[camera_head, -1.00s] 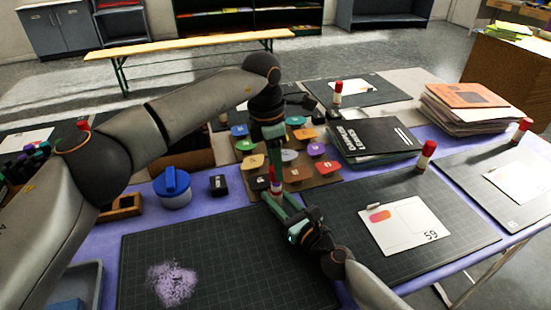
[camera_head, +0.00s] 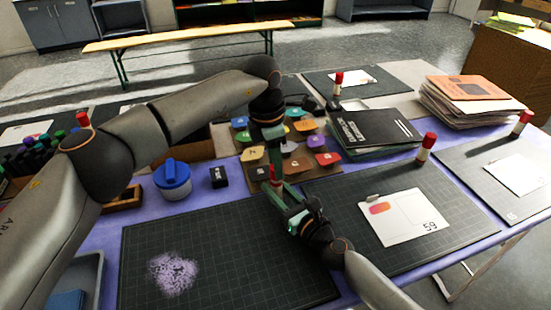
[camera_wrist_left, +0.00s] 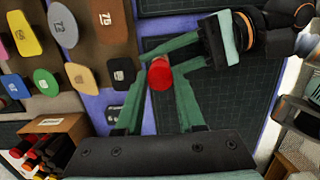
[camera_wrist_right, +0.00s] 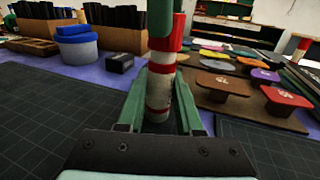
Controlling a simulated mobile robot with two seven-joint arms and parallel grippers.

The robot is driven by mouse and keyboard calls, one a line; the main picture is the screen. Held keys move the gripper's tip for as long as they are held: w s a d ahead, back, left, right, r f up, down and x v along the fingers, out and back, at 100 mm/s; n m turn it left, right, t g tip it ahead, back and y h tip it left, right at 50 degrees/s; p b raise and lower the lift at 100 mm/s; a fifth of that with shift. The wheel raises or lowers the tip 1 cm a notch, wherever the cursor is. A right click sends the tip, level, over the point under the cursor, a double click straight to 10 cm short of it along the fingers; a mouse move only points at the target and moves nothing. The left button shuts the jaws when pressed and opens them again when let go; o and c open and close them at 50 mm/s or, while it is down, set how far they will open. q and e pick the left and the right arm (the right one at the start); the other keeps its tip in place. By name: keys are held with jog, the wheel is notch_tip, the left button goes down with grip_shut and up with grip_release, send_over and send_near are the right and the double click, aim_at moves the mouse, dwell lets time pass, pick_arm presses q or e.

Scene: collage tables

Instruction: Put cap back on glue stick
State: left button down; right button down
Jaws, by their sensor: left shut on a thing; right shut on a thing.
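The glue stick (camera_wrist_right: 158,96) is a white tube with red bands, upright between the fingers of my right gripper (camera_wrist_right: 158,118), which is shut on it. My left gripper (camera_wrist_left: 157,82) is shut on the red cap (camera_wrist_left: 160,74), directly above the stick. In the right wrist view the cap (camera_wrist_right: 177,32) shows partly behind a green finger, at the stick's upper end. I cannot tell whether it is seated or just touching. In the head view both grippers meet in the middle, with my right gripper (camera_head: 274,186) below the left, and fingers hide most of the stick.
Numbered coloured stamps on a brown board (camera_head: 310,178) stand close behind the grippers. A blue-lidded tub (camera_head: 172,180) and a small black box (camera_head: 219,177) are to the left. Dark cutting mats (camera_head: 215,265) lie in front. Other capped glue sticks (camera_head: 425,148) stand at the right.

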pick_arm(q)
jog(key=shift+f, duration=0.65)
dwell(0.4)
jog(key=shift+c, duration=2.2)
grip_release()
jog(key=shift+r, duration=0.1)
notch_tip(320, 180, up, 12)
jog(key=a, duration=0.1)
jog(key=shift+s+a, duration=0.15)
jog(key=shift+s, duration=0.05)
pick_arm(e)
jog(key=c, duration=0.5)
grip_release()
